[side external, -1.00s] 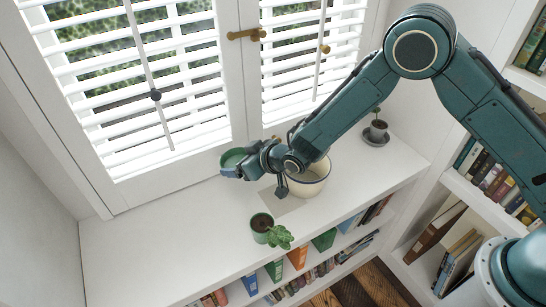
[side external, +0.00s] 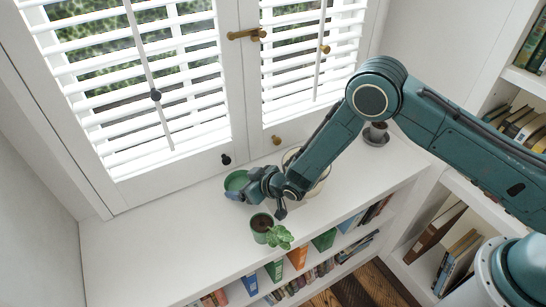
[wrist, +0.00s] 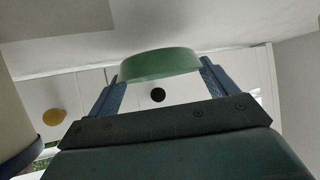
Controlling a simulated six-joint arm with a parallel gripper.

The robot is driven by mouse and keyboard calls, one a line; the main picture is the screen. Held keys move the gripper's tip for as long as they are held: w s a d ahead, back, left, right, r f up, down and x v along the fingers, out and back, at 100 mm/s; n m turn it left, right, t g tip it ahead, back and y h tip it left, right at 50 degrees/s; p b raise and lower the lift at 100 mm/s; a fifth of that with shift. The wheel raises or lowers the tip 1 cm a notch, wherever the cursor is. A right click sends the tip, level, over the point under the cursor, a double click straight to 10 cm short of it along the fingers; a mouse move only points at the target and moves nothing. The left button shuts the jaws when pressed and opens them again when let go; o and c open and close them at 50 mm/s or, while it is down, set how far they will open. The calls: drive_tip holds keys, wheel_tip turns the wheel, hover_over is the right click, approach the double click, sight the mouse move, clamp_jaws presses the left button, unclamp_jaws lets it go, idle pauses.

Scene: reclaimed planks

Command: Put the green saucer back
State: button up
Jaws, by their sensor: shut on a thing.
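The green saucer (side external: 236,180) is a shallow round dish over the white sill near the window. My gripper (side external: 243,191) is shut on it from its near right side. In the wrist view the saucer (wrist: 160,65) sits between the two blue fingers, which press on its sides. The white sill surface is close to it there; I cannot tell whether the saucer touches the sill. A small plant in a green pot (side external: 261,227) stands on the sill in front of my gripper, apart from the saucer.
A large cream pot (side external: 323,184) stands right of my gripper, partly hidden by my arm. A grey potted plant on a dark saucer (side external: 376,140) is at the far right. The sill's left side (side external: 150,235) is clear. A black window knob (side external: 226,159) is just behind the saucer.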

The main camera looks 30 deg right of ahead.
drive_tip(key=shift+f, duration=1.5)
drive_tip(key=shift+f, duration=0.15)
drive_tip(key=o, duration=0.9)
drive_tip(key=shift+v, duration=6.1)
drive_tip(key=shift+w, duration=0.15)
